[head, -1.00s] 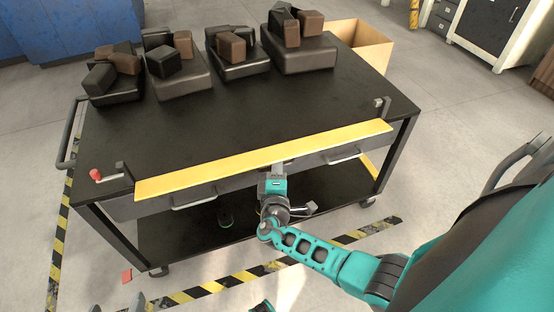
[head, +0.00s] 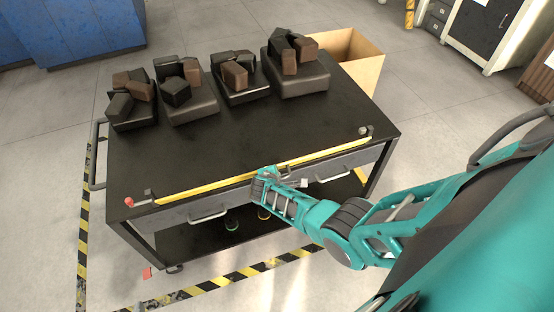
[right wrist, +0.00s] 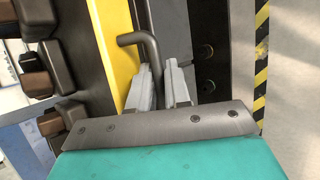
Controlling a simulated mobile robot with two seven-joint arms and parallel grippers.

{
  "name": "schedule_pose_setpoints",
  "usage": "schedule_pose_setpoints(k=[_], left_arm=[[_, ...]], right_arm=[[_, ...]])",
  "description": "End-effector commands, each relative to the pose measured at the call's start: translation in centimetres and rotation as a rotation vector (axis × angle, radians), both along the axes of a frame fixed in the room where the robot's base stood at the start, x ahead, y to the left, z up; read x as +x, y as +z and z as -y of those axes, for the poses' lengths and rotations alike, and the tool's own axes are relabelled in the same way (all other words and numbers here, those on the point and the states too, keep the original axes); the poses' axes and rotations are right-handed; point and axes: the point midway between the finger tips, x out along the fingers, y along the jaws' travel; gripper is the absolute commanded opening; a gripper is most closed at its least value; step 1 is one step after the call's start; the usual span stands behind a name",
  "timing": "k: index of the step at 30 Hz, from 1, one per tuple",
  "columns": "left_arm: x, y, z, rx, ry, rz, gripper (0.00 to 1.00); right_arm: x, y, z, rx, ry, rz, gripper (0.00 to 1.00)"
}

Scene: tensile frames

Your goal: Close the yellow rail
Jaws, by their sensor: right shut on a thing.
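The yellow rail (head: 215,186) runs along the front edge of the black cart top and shows as a narrow, nearly edge-on strip. It also shows as a broad yellow face in the right wrist view (right wrist: 112,45). My right gripper (head: 268,173) is at the rail's middle. In the right wrist view its two fingers (right wrist: 160,88) are shut on a bent grey rod (right wrist: 146,48) beside the rail; the tips partly hide the rod. A red-tipped lever (head: 129,202) is at the rail's left end. A small grey fitting (head: 364,131) is at its right end. My left gripper is not in view.
The cart top (head: 200,150) is clear between the rail and several dark trays with brown and black blocks (head: 188,100) at the back. Drawers with grey handles (head: 208,215) sit below the rail. A cardboard box (head: 350,60) stands behind the cart.

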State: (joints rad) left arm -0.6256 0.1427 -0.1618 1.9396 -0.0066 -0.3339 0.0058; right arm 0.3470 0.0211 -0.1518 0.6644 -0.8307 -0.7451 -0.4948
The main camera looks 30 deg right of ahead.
Motion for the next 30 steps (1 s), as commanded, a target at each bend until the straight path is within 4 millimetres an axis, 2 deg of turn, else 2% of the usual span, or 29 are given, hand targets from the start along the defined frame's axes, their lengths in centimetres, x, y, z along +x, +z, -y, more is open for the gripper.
schedule_pose_setpoints(k=[1, 3, 12, 30], left_arm=[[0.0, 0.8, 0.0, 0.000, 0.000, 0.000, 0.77], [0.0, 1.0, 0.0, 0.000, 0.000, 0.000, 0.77], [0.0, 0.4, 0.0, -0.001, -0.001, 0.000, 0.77], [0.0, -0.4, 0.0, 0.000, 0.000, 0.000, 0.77]], right_arm=[[0.5, 0.9, 0.1, 0.011, -0.003, -0.040, 0.00], [0.7, 1.0, 0.2, 0.027, -0.002, -0.104, 0.00], [1.2, 1.3, 0.3, 0.073, 0.001, -0.307, 0.00], [1.4, 1.6, 0.5, 0.101, 0.002, -0.441, 0.00]])
